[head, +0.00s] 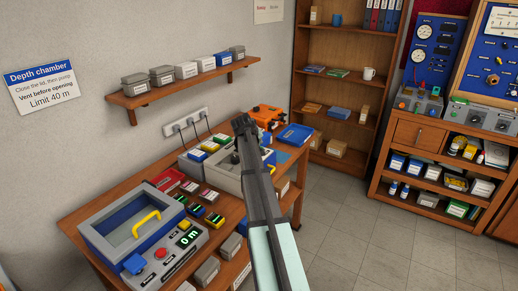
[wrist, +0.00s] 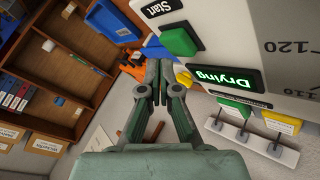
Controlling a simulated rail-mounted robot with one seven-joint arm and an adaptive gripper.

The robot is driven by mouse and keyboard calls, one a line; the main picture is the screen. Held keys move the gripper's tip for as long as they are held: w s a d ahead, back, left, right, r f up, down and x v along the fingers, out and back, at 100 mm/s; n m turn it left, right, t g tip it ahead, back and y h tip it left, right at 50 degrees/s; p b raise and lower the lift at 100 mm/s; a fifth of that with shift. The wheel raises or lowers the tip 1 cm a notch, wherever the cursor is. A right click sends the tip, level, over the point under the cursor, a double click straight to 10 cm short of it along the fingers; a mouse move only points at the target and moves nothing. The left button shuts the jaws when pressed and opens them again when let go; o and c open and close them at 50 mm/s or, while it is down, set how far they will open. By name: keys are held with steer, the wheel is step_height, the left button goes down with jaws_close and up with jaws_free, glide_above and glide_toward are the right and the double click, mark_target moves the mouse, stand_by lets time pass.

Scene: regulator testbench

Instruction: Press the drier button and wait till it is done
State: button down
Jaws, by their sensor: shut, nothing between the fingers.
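The drier is a pale box (head: 228,181) on the wooden bench in the head view, partly hidden behind my arm. In the wrist view its panel (wrist: 227,35) appears turned, with a green button (wrist: 178,40) beside the label "Start". A display (wrist: 235,80) on it reads "Drying" in lit green letters. My gripper (wrist: 158,68) is shut and empty, its fingertips close beside the green button; I cannot tell whether they touch it. In the head view my gripper (head: 243,125) is over the far part of the bench, near the drier.
A depth chamber (head: 110,222) with a yellow handle stands at the bench's near end. Small coloured blocks (head: 205,212) lie between it and the drier. An orange case (head: 267,113) and a blue tray (head: 295,134) are at the far end. A shelf (head: 180,84) with boxes hangs above.

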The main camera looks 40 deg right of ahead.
steer(key=shift+r+p, duration=1.15)
steer(key=shift+r, duration=1.4)
